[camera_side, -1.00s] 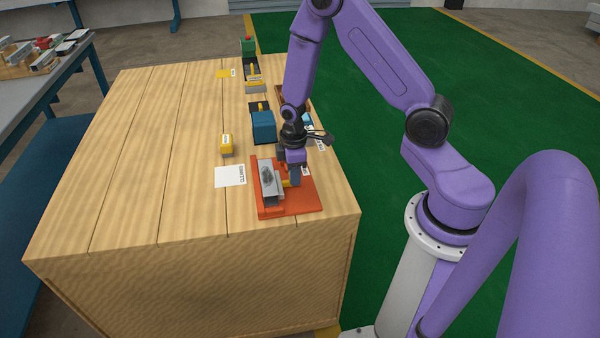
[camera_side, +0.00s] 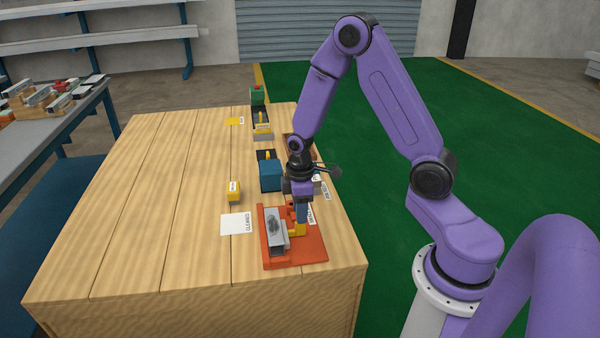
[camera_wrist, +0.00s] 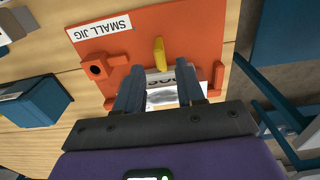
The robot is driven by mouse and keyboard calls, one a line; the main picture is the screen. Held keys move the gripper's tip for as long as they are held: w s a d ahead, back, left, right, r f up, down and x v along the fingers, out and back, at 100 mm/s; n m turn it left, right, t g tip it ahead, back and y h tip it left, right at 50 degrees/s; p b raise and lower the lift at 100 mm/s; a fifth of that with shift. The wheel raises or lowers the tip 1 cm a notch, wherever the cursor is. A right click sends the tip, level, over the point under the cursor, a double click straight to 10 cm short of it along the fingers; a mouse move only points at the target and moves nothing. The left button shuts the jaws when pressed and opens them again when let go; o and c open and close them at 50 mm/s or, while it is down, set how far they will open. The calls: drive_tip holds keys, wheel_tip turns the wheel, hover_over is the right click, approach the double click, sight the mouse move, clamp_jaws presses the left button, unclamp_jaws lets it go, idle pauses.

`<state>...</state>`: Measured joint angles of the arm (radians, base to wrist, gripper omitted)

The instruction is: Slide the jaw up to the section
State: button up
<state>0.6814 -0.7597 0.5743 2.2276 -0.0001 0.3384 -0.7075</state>
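The orange jig (camera_side: 313,252), labelled SMALL JIG in the wrist view (camera_wrist: 195,30), lies at the table's near right corner. A grey section (camera_side: 273,228) with a dark smudge sits along its left side. A yellow part, apparently the jaw's handle (camera_side: 298,230), stands just right of the section; in the wrist view it is an upright yellow piece (camera_wrist: 159,54). My gripper (camera_side: 302,220) is over the jig beside this yellow part. In the wrist view its fingers (camera_wrist: 159,74) are apart, with the yellow piece beyond their tips. The section is partly hidden behind them, and contact cannot be told.
A white card (camera_side: 236,224) and a yellow block (camera_side: 234,192) lie left of the jig. The table's left half (camera_side: 140,210) is clear.

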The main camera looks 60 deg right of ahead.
wheel_tip(320, 180, up, 12)
drive_tip(key=shift+r, duration=0.2)
idle(0.5)
drive_tip(key=s+a+r+n, duration=0.2)
drive_tip(key=s+a+r, duration=0.1)
drive_tip(key=s+a, duration=0.65)
drive_tip(key=s+a+r+n, duration=0.1)
drive_tip(key=s+a, duration=0.1)
drive_tip(key=s, duration=1.2)
drive_tip(key=shift+n, duration=0.3)
